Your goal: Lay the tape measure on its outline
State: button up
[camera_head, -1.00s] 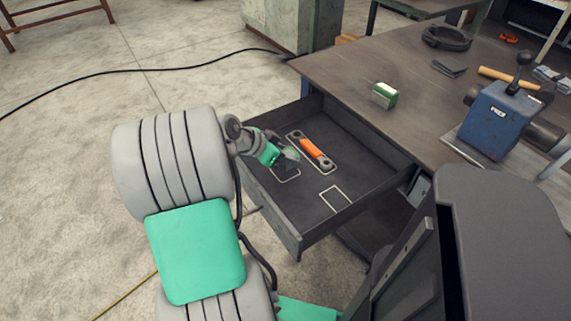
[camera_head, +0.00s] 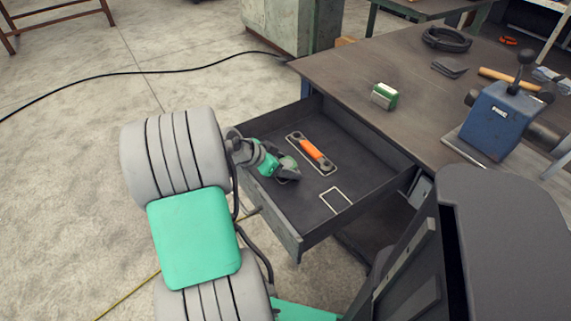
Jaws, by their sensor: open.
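My gripper (camera_head: 283,172) is low inside the open drawer (camera_head: 300,218), over the left outline, and its jaws are open. The left outline is mostly hidden by my gripper. Another pale outline (camera_head: 336,200) at the front right of the drawer is empty. An orange-handled tool (camera_head: 312,150) lies inside the long outline further back.
A green and white box (camera_head: 384,96) stands on the bench top (camera_head: 345,75). A blue vise-like tool (camera_head: 497,118), a hammer handle (camera_head: 508,80) and a black coil (camera_head: 446,38) are further right. The drawer walls rise around my gripper.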

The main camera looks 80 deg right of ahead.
jog(key=shift+w+r+p, duration=0.1)
jog(key=shift+r+p, duration=0.2)
jog(key=shift+r, duration=0.05)
jog(key=p+v, duration=0.1)
jog(key=v, duration=1)
jog(key=shift+a+r, duration=0.2)
jog(key=shift+a, duration=0.05)
jog(key=shift+w, duration=0.1)
